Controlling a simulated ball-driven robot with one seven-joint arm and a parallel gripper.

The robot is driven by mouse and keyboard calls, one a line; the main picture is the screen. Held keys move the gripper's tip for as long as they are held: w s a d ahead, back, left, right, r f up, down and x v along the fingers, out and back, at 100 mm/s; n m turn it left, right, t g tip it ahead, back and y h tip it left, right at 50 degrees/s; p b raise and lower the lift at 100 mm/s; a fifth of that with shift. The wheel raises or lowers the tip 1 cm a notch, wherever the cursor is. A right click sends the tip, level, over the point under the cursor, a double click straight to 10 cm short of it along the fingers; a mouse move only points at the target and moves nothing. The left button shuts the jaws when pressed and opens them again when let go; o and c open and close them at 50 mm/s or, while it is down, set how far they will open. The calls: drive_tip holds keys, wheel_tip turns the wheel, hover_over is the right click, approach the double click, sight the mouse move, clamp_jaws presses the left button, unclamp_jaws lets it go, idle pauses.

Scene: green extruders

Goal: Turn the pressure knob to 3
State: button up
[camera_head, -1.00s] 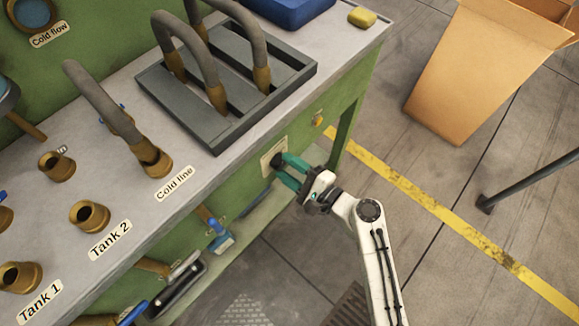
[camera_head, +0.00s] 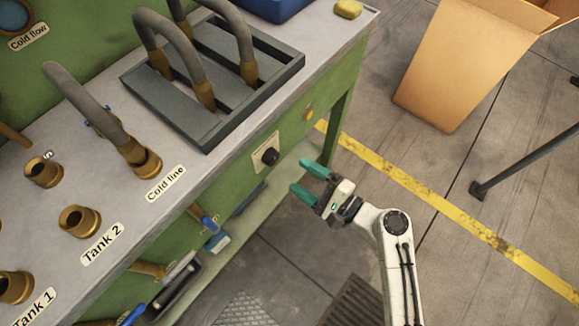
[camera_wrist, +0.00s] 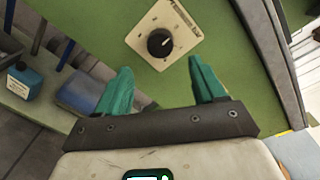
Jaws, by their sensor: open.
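The pressure knob (camera_head: 270,156) is a black round knob on a cream dial plate (camera_head: 260,146) on the green front of the bench. In the wrist view the knob (camera_wrist: 160,43) sits on its plate (camera_wrist: 142,36), with a white pointer mark and dial marks around it. The dial numbers are too small to read. My gripper (camera_head: 308,179) is open and empty, apart from the knob and to its right in the head view. In the wrist view its two green fingers (camera_wrist: 160,85) are spread below the knob, with bare green panel between.
A grey rack (camera_head: 210,130) with bent hoses and brass fittings stands on the bench top (camera_head: 215,170). A yellow button (camera_head: 309,112) is right of the dial. A lower shelf (camera_head: 245,222) holds tools and bottles. A cardboard box (camera_head: 440,85) stands on the floor at the right.

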drive_tip(key=shift+v, duration=1.95)
drive_tip(key=s+d+f+n+g+h, duration=0.3)
drive_tip(key=s+d+n+g+h, duration=0.15)
drive_tip(key=s+d+n, duration=0.2)
drive_tip(key=s+d+f+n+g+h, duration=0.3)
drive_tip(key=s+d+n+h, duration=0.2)
drive_tip(key=s+d, duration=0.15)
drive_tip(key=s+d+r+n+g+h, duration=0.1)
drive_tip(key=s+d+r+n+h, duration=0.1)
drive_tip(key=s+d, duration=0.4)
drive_tip(key=d+r+h, duration=0.1)
drive_tip(key=d+h, duration=0.1)
drive_tip(key=shift+s+g+h, duration=0.35)
drive_tip(key=shift+s, duration=0.05)
drive_tip(key=shift+d, duration=0.1)
